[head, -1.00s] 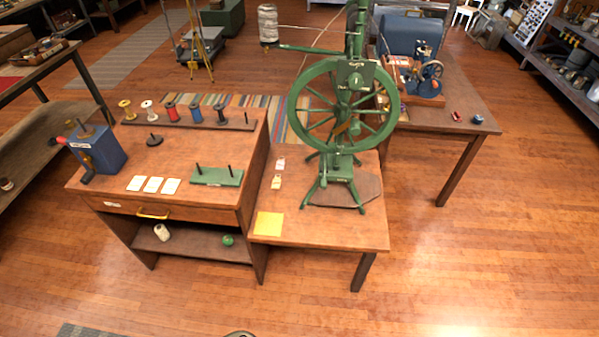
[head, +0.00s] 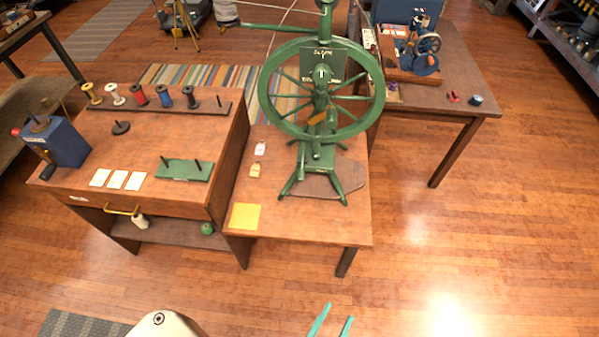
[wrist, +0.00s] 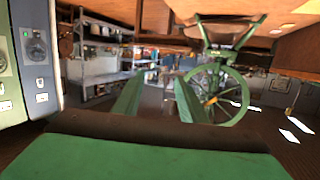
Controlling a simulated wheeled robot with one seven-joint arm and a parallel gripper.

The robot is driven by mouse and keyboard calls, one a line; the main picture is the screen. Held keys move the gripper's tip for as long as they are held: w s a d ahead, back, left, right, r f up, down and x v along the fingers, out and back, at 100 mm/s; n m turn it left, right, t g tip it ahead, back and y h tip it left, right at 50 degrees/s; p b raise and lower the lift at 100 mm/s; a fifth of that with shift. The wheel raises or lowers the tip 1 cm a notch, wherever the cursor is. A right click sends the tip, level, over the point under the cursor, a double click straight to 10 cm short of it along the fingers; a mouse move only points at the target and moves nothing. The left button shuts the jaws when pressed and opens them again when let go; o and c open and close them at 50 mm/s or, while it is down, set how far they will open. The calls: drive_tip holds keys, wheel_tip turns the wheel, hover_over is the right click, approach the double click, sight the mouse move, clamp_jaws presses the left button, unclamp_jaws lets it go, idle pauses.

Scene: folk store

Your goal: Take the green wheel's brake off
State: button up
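The green spinning wheel (head: 268,104) stands upright on a low wooden table in the head view, on splayed green legs. A small orange-brown piece (head: 317,117) shows near its hub; I cannot tell whether this is the brake. The wheel also shows in the wrist view (wrist: 247,97), where the scene looks upside down. My gripper (head: 333,323) is at the bottom edge of the head view, in front of the table and well apart from the wheel. Its two green fingers (wrist: 159,100) stand apart with nothing between them.
The wooden table (head: 300,222) also holds a yellow sheet (head: 245,216) and small tags. A desk (head: 150,190) with spools and a blue crank box (head: 62,143) adjoins on the left. Another table (head: 462,75) stands behind right. The front floor is clear.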

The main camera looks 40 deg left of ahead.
drive_tip(key=w+a+f+n+y, duration=0.1)
drive_tip(key=w+a+f+y, duration=0.2)
drive_tip(key=w+a+f, duration=0.3)
drive_tip(key=n+y, duration=0.3)
drive_tip(key=y, duration=0.2)
approach(301, 181)
drive_tip(key=w, duration=0.1)
drive_tip(key=shift+g, duration=0.4)
drive_tip(key=x, duration=0.6)
drive_tip(key=r+x, duration=0.1)
drive_tip(key=x, duration=0.2)
drive_tip(key=shift+a, duration=0.25)
drive_tip(key=shift+w+a, duration=0.1)
drive_tip(key=shift+w, duration=0.35)
drive_tip(key=shift+w+a, duration=0.35)
drive_tip(key=shift+a, duration=0.15)
clamp_jaws()
